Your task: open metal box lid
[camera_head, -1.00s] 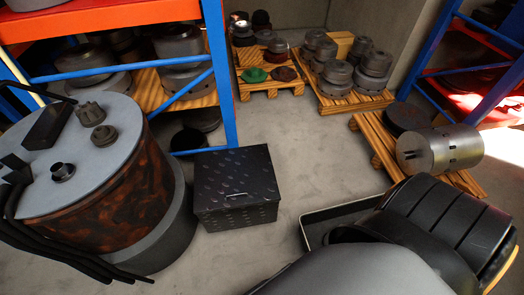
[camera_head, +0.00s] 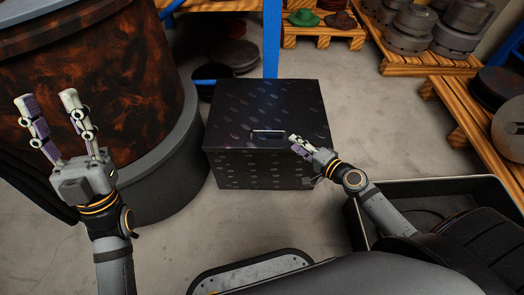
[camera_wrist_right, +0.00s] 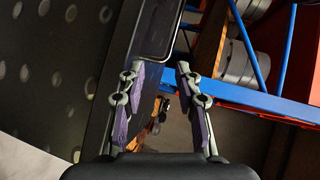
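The black metal box (camera_head: 255,168) with a dimpled pattern stands on the floor, its lid (camera_head: 262,100) shut. A handle (camera_head: 268,131) sits near the lid's front edge. My right gripper (camera_head: 294,143) is at the front edge of the lid, just right of the handle. In the right wrist view its two fingers (camera_wrist_right: 157,70) are apart with nothing clearly between them. The handle loop (camera_wrist_right: 150,55) shows just beyond the fingertips there; I cannot tell whether they touch. My left gripper (camera_head: 47,98) is open and empty, raised in front of the large drum, away from the box.
The large rusty drum (camera_head: 100,100) on a grey base stands left of the box. A blue shelf post (camera_head: 272,40) rises behind it. A dark tray (camera_head: 365,215) is at the lower right. Wooden pallets with metal parts (camera_head: 445,65) stand behind right.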

